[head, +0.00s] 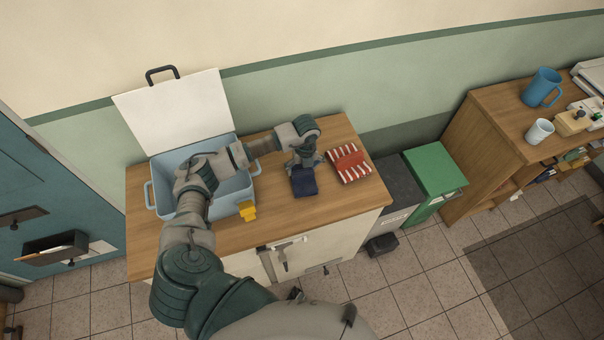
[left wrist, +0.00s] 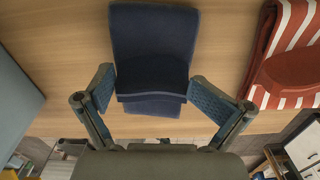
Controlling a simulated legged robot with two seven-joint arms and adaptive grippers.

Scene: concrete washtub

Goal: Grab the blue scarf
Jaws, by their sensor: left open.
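The blue scarf (head: 304,184) is a dark navy folded bundle lying on the wooden counter, left of a red-and-white striped cloth. My left gripper (head: 304,163) is just above its back end and covers part of it in the head view. In the left wrist view the scarf (left wrist: 153,45) fills the upper middle. The fingers of my left gripper (left wrist: 158,88) are spread apart, one on each side of the scarf, and hold nothing. I cannot tell whether they touch it. My right gripper is not in view.
The striped cloth (head: 350,164) lies close by on the right. A light blue tub (head: 160,198) with a raised white lid (head: 178,112) stands on the left of the counter (head: 345,198), a yellow piece (head: 247,210) at its front. A green bin (head: 435,170) is beyond the right edge.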

